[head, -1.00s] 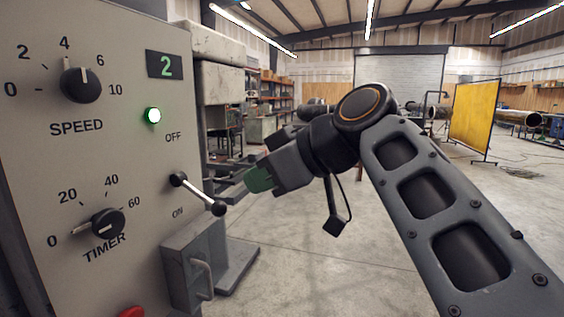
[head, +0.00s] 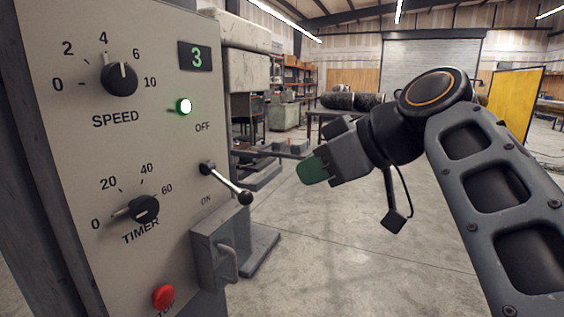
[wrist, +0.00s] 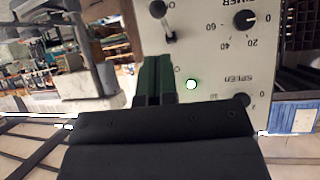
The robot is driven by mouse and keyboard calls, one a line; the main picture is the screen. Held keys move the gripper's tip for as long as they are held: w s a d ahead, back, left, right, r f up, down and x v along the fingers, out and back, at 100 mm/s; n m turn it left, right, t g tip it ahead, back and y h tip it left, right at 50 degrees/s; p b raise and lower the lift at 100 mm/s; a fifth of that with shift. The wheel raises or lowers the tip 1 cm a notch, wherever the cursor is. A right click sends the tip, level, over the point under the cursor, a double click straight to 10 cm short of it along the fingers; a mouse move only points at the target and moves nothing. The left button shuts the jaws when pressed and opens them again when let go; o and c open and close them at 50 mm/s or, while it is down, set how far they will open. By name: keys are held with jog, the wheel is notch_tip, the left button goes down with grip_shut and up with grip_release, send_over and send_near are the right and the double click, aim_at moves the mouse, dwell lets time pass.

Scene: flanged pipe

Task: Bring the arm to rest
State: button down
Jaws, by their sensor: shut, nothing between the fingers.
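My gripper (head: 313,170) has green fingertips that are together with nothing between them. It is in the air to the right of the grey control panel (head: 150,258), apart from it, and points left toward it. The panel has a speed knob (head: 119,78), a timer knob (head: 144,209) and a lever (head: 227,185) slanting down toward ON. A green light (head: 184,106) is lit and the display (head: 196,57) reads 3. In the wrist view the shut fingers (wrist: 153,80) show in front of the panel, which appears upside down with its lit light (wrist: 191,85).
A red button (head: 163,297) and a grey bracket with a handle (head: 229,264) are low on the panel. Dark pipes (head: 350,101) lie on a table behind my arm. A yellow screen (head: 515,100) stands at the right. The concrete floor (head: 340,270) below my gripper is clear.

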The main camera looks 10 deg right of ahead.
jog(key=s+d+f+m+g+h+p, duration=0.2)
jog(key=f+m+h+p, duration=0.2)
jog(key=f+p, duration=0.3)
jog(key=s+d+f+m+g+h+p, duration=0.2)
jog(key=f+p, duration=0.5)
jog(key=f, duration=0.5)
jog(key=d+m+h, duration=0.1)
jog(key=m+h, duration=0.1)
jog(key=m, duration=0.1)
jog(key=shift+f+p, duration=0.25)
jog(key=shift+p, duration=0.1)
